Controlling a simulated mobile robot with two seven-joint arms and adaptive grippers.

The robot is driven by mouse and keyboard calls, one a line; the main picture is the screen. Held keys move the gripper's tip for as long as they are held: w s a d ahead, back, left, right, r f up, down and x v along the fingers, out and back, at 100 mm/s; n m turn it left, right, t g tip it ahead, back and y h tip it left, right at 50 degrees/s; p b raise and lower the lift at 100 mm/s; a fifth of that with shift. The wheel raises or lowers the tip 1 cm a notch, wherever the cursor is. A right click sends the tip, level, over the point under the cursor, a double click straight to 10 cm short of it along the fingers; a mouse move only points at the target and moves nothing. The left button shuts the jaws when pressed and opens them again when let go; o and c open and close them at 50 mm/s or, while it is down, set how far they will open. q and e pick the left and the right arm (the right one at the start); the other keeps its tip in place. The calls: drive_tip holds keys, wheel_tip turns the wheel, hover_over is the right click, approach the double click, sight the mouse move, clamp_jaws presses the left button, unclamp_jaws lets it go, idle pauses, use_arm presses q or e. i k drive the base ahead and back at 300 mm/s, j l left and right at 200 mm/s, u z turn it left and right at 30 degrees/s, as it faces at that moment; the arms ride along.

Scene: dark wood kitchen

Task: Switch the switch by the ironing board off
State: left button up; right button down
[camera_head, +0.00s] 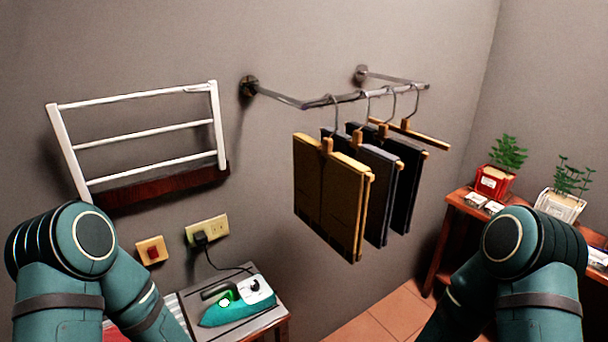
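A small switch (152,251) with a red-brown rocker on a cream plate is on the grey wall at the lower left. Whether the rocker is on or off is too small to tell. To its right is a cream socket plate (207,230) with a black plug in it. A teal iron (237,302) rests on a small grey-topped surface (265,323) below the socket. My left arm is at the lower left, its bent joint left of the switch and apart from it in the picture. My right arm is at the lower right. Neither gripper shows.
A white rack (140,129) is on the wall above the switch. A metal rail (300,101) holds several hangers with folded cloths, including a yellow one (328,195). A wooden shelf (452,225) with potted plants (495,168) stands right. The tiled floor (385,318) between is clear.

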sight(153, 252)
drive_tip(key=i+u, duration=0.1)
drive_tip(key=u, duration=1.05)
